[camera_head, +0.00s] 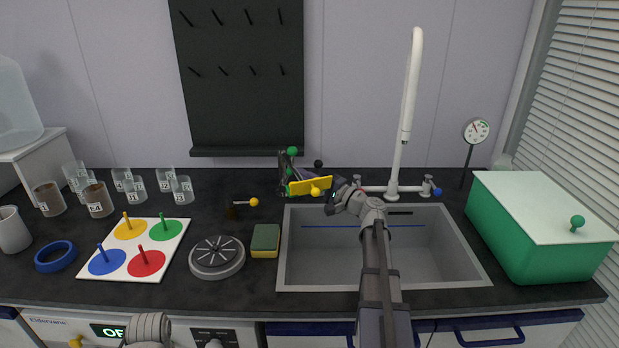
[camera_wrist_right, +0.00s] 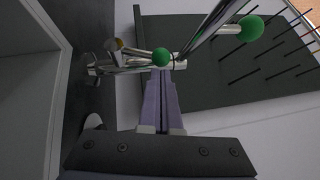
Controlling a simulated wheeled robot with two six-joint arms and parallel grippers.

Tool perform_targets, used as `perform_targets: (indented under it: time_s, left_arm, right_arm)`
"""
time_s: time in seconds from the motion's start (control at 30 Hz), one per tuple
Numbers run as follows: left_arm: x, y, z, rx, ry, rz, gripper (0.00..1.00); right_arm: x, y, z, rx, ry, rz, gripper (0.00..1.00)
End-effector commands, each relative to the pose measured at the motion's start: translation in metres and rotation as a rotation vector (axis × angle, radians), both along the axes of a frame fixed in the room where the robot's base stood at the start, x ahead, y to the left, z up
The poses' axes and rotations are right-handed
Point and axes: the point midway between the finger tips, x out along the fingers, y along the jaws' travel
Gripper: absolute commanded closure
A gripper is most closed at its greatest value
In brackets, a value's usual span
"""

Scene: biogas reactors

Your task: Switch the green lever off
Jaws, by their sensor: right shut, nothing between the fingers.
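A green ball knob (camera_head: 292,151) tops a lever on a dark stand behind the sink's back left corner. In the right wrist view, two green balls show: one (camera_wrist_right: 162,57) at my fingertips, another (camera_wrist_right: 251,27) farther right on a metal rod. I cannot tell which is the task lever's knob. My right gripper (camera_wrist_right: 172,70) is shut and empty, its fingers reaching to the nearer ball; contact is unclear. My left gripper is not in view.
A green box (camera_head: 540,245) stands at right. Beakers and a peg board (camera_head: 175,230) are left.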

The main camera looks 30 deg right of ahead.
Motion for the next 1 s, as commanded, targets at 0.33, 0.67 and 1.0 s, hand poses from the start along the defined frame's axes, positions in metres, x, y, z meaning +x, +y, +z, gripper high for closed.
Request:
perform_targets:
  time_s: [0.33, 0.67, 1.0]
  left_arm:
    - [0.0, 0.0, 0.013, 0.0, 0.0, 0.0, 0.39]
    - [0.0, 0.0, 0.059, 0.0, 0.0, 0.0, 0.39]
    - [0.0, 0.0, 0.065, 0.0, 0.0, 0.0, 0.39]
  right_arm:
    - [0.001, 0.002, 0.008, -0.027, 0.016, 0.0, 1.0]
    - [0.007, 0.012, 0.021, -0.179, 0.11, 0.001, 1.0]
    - [0.015, 0.024, 0.025, -0.188, 0.115, 0.0, 1.0]
